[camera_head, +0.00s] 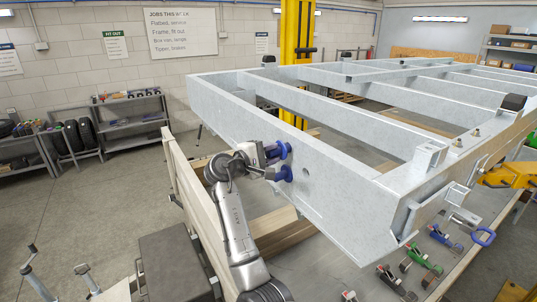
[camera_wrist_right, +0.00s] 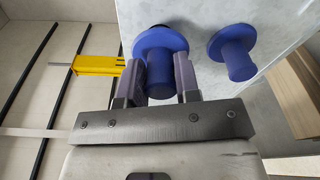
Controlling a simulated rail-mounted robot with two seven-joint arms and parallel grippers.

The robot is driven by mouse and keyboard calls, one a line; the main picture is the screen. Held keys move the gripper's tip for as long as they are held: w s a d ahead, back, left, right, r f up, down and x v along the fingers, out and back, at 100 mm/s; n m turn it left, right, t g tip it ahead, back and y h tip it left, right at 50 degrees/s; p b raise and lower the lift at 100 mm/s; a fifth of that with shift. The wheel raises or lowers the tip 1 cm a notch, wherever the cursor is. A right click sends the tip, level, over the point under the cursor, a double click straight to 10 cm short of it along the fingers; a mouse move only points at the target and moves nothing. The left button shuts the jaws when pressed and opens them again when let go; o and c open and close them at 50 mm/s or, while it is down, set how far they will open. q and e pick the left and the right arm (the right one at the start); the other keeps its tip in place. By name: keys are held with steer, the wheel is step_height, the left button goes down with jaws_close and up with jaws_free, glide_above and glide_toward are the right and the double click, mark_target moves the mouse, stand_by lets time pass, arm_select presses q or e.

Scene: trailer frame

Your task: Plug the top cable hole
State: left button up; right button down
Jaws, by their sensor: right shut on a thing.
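The grey trailer frame (camera_head: 340,185) fills the middle and right of the head view. My right gripper (camera_head: 272,163) is at the outer face of its near beam. It is shut on the knob of a blue flanged plug (camera_wrist_right: 160,60), whose wide flange faces the beam. I cannot tell whether the flange touches it. A second blue plug (camera_head: 284,174) sits against the beam below the held one; it also shows at the right in the right wrist view (camera_wrist_right: 235,52). Any hole behind the held plug is mostly hidden. My left gripper is out of view.
A wooden board (camera_head: 192,195) stands left of the beam. A yellow post (camera_head: 297,40) rises behind the frame. Clamps (camera_head: 420,260) lie on a grey surface at the lower right. Shelves (camera_head: 130,118) line the far wall. The floor at left is partly open.

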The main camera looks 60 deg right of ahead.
steer(key=shift+s+d, duration=0.15)
steer(key=shift+d, duration=0.1)
steer(key=shift+s+d, duration=0.15)
steer(key=shift+d, duration=0.15)
steer(key=shift+s+d, duration=0.15)
steer(key=shift+d, duration=0.15)
steer(key=shift+s+d, duration=0.2)
steer(key=shift+d, duration=0.15)
steer(key=c, duration=0.8)
jaws_free()
steer(key=shift+o, duration=0.2)
steer(key=shift+a, duration=0.15)
steer(key=b+v, duration=0.3)
steer(key=v, duration=1)
steer(key=shift+a, duration=0.25)
